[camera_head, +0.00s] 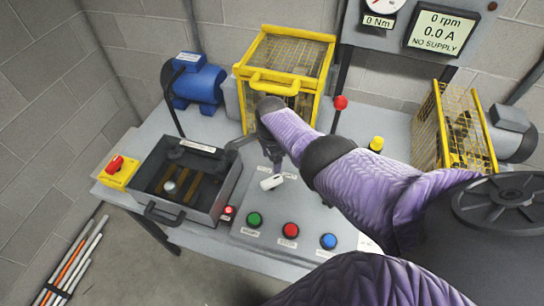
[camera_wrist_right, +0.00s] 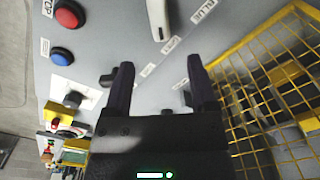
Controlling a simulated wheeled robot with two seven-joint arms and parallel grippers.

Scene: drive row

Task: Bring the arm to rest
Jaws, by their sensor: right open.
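My right arm, in a purple padded sleeve, reaches from the lower right across the bench in the head view. Its right gripper (camera_head: 274,158) is over the middle of the bench, in front of the left yellow cage. In the wrist view the same gripper (camera_wrist_right: 160,66) has its two dark fingers apart with nothing between them. A white lever handle (camera_head: 271,182) lies just below the gripper on the grey panel; it also shows at the top of the wrist view (camera_wrist_right: 158,20), beyond the fingertips. My left gripper is not in view.
Yellow mesh cages (camera_head: 285,62) (camera_head: 441,128) stand left and right of the arm. A red-knobbed post (camera_head: 340,103) and yellow knob (camera_head: 377,143) are close to the forearm. An open grey box (camera_head: 217,201) is at left. Green, red and blue buttons (camera_head: 290,230) line the front.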

